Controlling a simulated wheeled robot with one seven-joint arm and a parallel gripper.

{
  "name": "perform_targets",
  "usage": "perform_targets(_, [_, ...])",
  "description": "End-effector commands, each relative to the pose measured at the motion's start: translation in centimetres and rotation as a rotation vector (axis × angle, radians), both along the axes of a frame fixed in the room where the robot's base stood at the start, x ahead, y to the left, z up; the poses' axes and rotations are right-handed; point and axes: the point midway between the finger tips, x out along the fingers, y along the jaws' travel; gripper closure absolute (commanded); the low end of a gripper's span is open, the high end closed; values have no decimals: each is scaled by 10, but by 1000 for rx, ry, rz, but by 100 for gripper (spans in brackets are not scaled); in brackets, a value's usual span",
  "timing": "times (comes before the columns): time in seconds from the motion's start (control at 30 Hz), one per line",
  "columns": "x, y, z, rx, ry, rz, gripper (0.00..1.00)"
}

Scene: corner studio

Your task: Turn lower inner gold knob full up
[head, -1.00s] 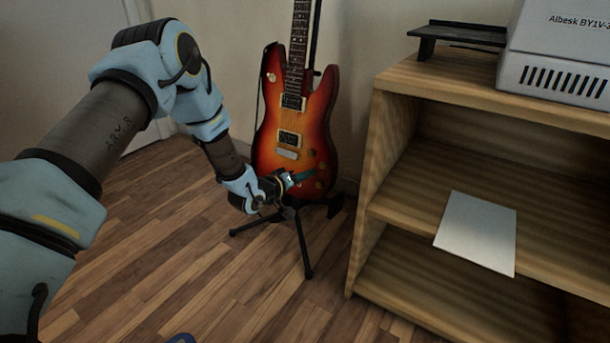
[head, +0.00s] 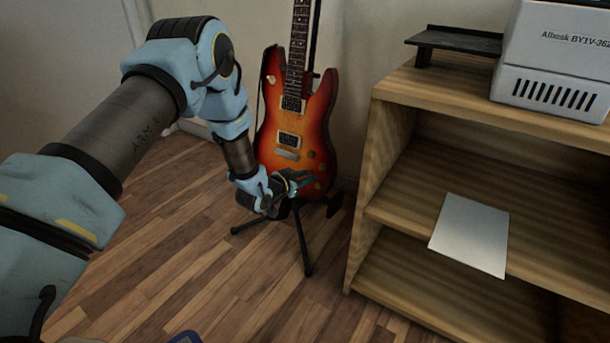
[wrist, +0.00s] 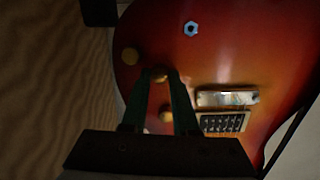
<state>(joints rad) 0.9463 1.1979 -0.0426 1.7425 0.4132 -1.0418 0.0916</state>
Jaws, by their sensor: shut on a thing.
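The sunburst electric guitar (head: 297,135) stands upright on a black stand. In the wrist view its body (wrist: 285,50) fills the right half. My gripper (head: 306,180) is at the lower part of the body, by the knobs. In the wrist view, the green fingers of my gripper (wrist: 160,75) are closed around a gold knob (wrist: 159,75), which shows between their tips. A second gold knob (wrist: 130,56) is up and left of the tips. A third gold knob (wrist: 166,115) shows between the fingers, nearer the palm. I cannot read the held knob's setting.
A wooden shelf unit (head: 400,130) stands to the right, with a white sheet (head: 470,235) on its middle shelf. A grey-white box (head: 555,60) and a small black stand (head: 455,42) are on top. The stand's legs (head: 303,240) spread on the wood floor.

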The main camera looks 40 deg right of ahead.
Motion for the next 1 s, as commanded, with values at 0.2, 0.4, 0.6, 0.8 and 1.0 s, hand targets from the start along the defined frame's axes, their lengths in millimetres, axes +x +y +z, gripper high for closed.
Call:
perform_targets(0.2, [-2,0,0,55,-195,-46,100])
perform_targets(0.4, [-3,0,-1,101,-375,-87,100])
perform_targets(0.6, [-3,0,-1,150,-554,-128,100])
perform_targets(0.8, [-3,0,-2,197,-734,-167,100])
perform_targets(1.0, [-4,0,-2,243,-914,-207,100])
